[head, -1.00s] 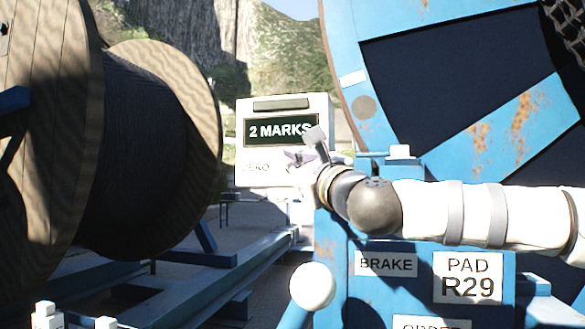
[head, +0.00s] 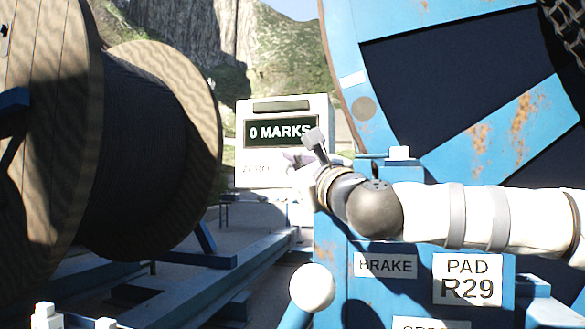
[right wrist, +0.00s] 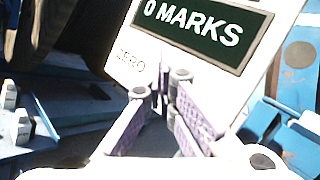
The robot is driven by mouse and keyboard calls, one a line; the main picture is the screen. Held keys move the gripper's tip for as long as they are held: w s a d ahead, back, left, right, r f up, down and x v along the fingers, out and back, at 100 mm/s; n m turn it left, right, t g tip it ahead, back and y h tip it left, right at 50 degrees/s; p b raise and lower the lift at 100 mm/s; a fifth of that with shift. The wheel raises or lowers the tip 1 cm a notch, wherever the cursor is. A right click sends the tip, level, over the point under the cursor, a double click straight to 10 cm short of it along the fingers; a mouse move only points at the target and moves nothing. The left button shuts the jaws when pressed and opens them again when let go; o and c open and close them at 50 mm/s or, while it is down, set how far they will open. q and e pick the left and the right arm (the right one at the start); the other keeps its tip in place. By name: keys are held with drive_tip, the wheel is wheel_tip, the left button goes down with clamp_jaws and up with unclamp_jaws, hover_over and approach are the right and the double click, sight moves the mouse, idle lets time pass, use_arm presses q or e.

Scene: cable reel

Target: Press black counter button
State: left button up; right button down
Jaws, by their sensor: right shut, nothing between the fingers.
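The counter box (head: 244,150) is white, with a dark display (head: 262,131) that reads "0 MARKS". The word ZERO is printed below the display. My right gripper (head: 292,160) is shut and empty, with its fingertips at the counter's front, just right of that word. In the right wrist view the purple-padded fingers of my right gripper (right wrist: 163,88) point at the counter face (right wrist: 200,95) below the display. The black button does not show; the fingers cover that part of the face. Whether the tips touch it cannot be told. My left gripper is out of view.
A wooden cable drum (head: 165,130) stands at left. A large blue reel (head: 470,140) is at right. A blue cabinet with a BRAKE label (head: 386,264) and a white-knobbed lever (head: 312,287) stand below my right arm.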

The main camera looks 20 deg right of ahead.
drive_tip(key=shift+s+a, duration=0.2)
drive_tip(key=shift+s, duration=0.2)
drive_tip(key=shift+s+a+p, duration=0.3)
drive_tip(key=shift+s+a, duration=0.4)
drive_tip(key=shift+s, duration=0.35)
drive_tip(key=shift+s+a+p, duration=0.25)
drive_tip(key=shift+s+a, duration=0.45)
drive_tip(key=shift+s, duration=0.3)
